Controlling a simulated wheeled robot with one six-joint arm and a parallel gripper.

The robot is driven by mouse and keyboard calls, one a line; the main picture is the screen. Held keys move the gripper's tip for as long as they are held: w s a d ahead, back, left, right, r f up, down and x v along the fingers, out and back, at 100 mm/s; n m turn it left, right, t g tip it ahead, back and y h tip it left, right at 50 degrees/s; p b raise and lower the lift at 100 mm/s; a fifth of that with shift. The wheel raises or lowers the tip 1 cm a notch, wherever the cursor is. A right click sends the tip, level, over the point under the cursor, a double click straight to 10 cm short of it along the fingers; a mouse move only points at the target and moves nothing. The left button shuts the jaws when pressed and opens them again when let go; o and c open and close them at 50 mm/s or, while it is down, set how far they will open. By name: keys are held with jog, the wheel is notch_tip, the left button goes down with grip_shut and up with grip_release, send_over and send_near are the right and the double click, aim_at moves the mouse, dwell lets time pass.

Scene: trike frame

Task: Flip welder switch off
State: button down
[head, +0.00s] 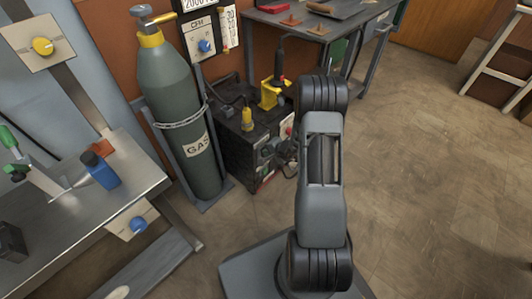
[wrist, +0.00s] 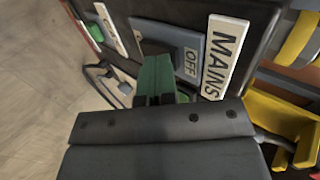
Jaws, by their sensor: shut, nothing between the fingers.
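The welder (head: 235,150) is a dark box on the floor beside the gas cylinder. Its front is close up in the wrist view, with a white MAINS label (wrist: 225,50) and a blue-grey switch plate (wrist: 178,36) marked OFF. My gripper (wrist: 154,72) shows as green fingers, shut and empty, right at the lower edge of the switch plate. The fingers cover part of the plate, and the switch lever's position cannot be made out. Whether the fingertips touch it cannot be told. In the head view my arm hides part of the welder's front.
The grey gas cylinder (head: 170,115) stands left of the welder, in a stand. A yellow holder (head: 272,94) sits on top of the welder. A metal workbench (head: 75,220) is at the left, and another table (head: 345,22) is behind.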

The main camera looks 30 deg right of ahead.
jog(key=shift+s+d, duration=0.1)
jog(key=shift+d, duration=0.05)
jog(key=shift+r, duration=0.1)
jog(key=shift+r, duration=0.65)
jog(key=shift+s, duration=0.1)
jog(key=p+v, duration=0.2)
jog(key=v, duration=1.1)
jog(key=shift+p, duration=0.35)
jog(key=shift+f, duration=0.1)
